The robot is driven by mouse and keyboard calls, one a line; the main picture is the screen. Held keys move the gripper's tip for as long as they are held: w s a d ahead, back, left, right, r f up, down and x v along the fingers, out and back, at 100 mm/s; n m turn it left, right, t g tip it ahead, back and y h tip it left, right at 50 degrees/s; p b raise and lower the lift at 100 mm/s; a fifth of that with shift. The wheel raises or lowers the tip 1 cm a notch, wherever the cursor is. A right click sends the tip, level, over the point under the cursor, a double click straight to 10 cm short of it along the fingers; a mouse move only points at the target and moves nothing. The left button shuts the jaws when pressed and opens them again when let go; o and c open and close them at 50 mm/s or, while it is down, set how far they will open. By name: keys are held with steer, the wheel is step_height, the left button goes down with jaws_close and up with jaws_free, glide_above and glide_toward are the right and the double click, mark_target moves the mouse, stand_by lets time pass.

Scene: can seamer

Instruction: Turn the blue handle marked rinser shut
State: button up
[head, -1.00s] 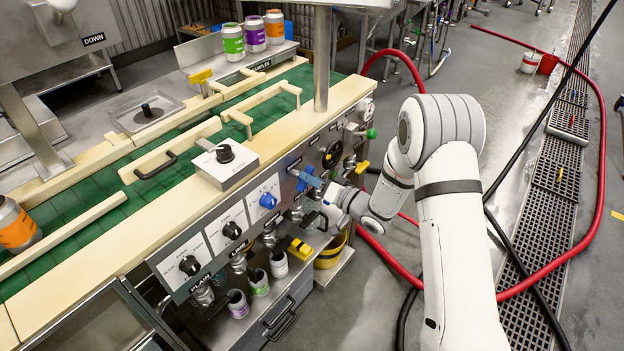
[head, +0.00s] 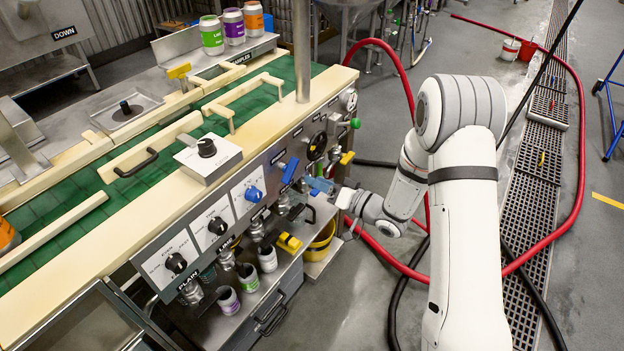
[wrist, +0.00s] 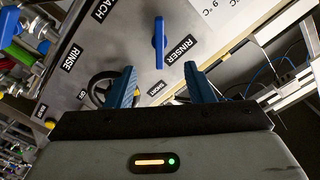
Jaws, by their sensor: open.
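The blue handle marked RINSER (wrist: 159,45) is a flat lever on the grey panel. In the wrist view it points up and down the picture, ahead of my fingertips and between their lines. In the head view the blue handle (head: 290,169) slants on the sloping panel. My gripper (wrist: 160,69) is open, its two blue fingers spread and empty. In the head view my gripper (head: 320,185) is at the panel's front, right of the handle and apart from it. The RINSER label (wrist: 179,50) is beside the handle in the wrist view.
A black handwheel (wrist: 103,90) is close by my left finger in the wrist view. A blue round knob (head: 254,194) is left of the handle in the head view. A yellow handle (head: 346,158) is to the right. A red hose (head: 400,75) loops behind.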

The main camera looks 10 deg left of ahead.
mark_target(293, 173)
steer(key=shift+o, duration=1.4)
steer(key=n, duration=0.3)
steer(key=shift+d+f+n, duration=0.1)
steer(key=shift+n, duration=0.2)
steer(key=o, duration=0.3)
steer(key=n, duration=0.4)
steer(key=shift+s+n, duration=0.15)
steer(key=shift+n, duration=0.25)
steer(key=o, duration=0.3)
steer(key=n, duration=0.4)
steer(key=shift+s+d+f, duration=0.1)
steer(key=w+a+n, duration=0.1)
steer(key=a, duration=0.1)
steer(key=w+a+n, duration=0.1)
steer(key=a+n, duration=0.1)
steer(key=a+n+p, duration=0.1)
steer(key=a, duration=0.2)
steer(key=shift+w+n, duration=0.3)
steer(key=shift+w, duration=0.1)
steer(key=shift+f, duration=0.1)
steer(key=c, duration=1)
